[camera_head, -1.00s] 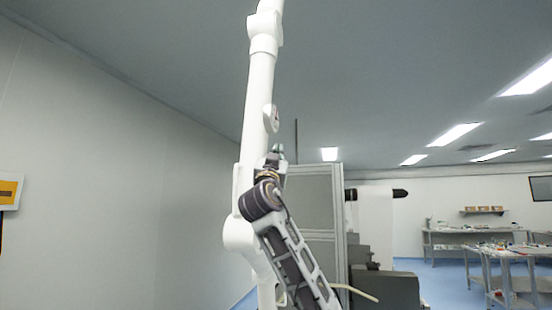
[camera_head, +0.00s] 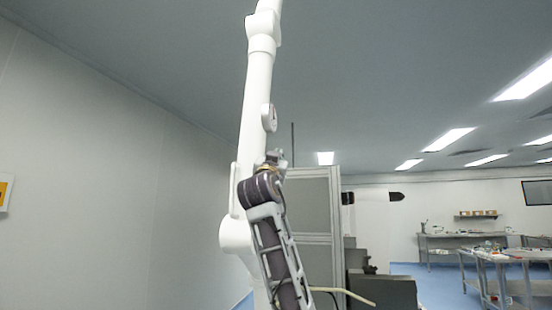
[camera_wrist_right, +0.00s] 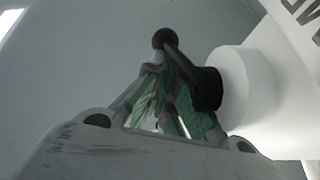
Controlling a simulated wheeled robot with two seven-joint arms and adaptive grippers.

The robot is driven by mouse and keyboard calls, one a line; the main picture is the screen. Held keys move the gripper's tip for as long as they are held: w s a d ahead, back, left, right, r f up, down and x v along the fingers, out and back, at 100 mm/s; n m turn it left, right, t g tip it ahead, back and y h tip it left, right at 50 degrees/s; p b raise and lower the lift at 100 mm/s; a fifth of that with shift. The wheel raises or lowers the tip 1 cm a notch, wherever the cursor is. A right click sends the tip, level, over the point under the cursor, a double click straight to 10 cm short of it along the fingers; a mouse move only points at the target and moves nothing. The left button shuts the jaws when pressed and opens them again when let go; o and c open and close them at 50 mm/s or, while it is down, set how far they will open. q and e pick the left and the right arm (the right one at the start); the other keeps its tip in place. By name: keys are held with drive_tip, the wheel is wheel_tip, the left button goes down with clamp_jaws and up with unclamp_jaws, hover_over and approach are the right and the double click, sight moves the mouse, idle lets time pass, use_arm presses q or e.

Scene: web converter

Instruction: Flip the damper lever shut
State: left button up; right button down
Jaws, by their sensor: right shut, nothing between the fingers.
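The damper lever (camera_wrist_right: 178,58) is black with a ball knob and sticks out from a black hub on a white cylinder (camera_wrist_right: 237,84) in the right wrist view. My right gripper (camera_wrist_right: 157,68) is shut and empty, its green-padded fingers meeting just below the knob. The lever passes close beside the fingertips; I cannot tell if they touch. In the head view my right gripper (camera_head: 276,157) is small, beside the white jointed tube (camera_head: 255,100) that runs up out of view. The lever cannot be made out there. My left gripper is not in view.
A grey panelled cabinet (camera_head: 308,215) stands just behind my right arm. A pale bent rod (camera_head: 343,292) crosses low at its right. A plain wall (camera_head: 100,170) fills the left. Work tables (camera_head: 500,257) stand far off at the right, with open blue floor.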

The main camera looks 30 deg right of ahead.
drive_tip(key=shift+w+d+f+g+y, duration=0.2)
drive_tip(key=shift+w+f+g+y, duration=0.1)
drive_tip(key=shift+g+y, duration=0.3)
drive_tip(key=shift+d+f, duration=0.15)
drive_tip(key=shift+f, duration=0.05)
idle(1.2)
drive_tip(key=shift+r, duration=0.1)
